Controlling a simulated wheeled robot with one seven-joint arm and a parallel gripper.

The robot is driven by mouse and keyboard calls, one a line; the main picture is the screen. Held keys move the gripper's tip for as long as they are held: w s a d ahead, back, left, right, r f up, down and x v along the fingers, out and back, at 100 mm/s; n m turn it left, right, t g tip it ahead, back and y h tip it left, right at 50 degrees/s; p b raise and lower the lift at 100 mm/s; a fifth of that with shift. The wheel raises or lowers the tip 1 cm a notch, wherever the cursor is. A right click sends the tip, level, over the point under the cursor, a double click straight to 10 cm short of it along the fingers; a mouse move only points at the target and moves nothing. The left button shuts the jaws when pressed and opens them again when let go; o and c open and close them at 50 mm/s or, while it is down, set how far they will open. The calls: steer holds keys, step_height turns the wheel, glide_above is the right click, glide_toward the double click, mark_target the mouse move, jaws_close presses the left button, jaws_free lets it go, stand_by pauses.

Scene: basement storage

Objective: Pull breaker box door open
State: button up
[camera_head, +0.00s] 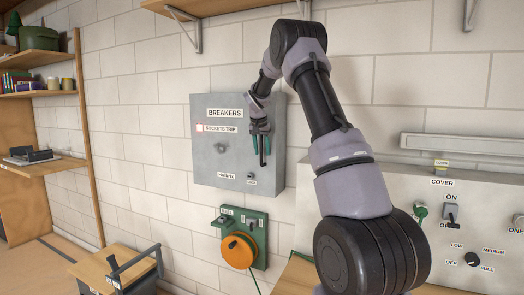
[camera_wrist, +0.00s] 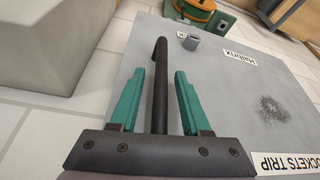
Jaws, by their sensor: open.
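The grey breaker box door (camera_head: 218,159) is on the white block wall, labelled BREAKERS, and looks shut. It also fills much of the wrist view (camera_wrist: 225,85). Its dark bar handle (camera_wrist: 160,85) runs along the door's edge side. My gripper (camera_head: 261,147) is at the right part of the door. In the wrist view its green fingers (camera_wrist: 158,85) are apart, one on each side of the handle, with visible gaps to it. My gripper hides most of the handle in the head view. A small round lock (camera_head: 251,179) sits low on the door.
An orange reel (camera_head: 238,250) on a green plate hangs below the box. A grey control panel (camera_head: 415,225) with switches stands at the right. A shelf (camera_head: 215,6) is above, and a small wooden table (camera_head: 100,268) is at lower left. The floor shows at left.

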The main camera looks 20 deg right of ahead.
steer(key=shift+c, duration=0.4)
jaws_close()
stand_by(1.0)
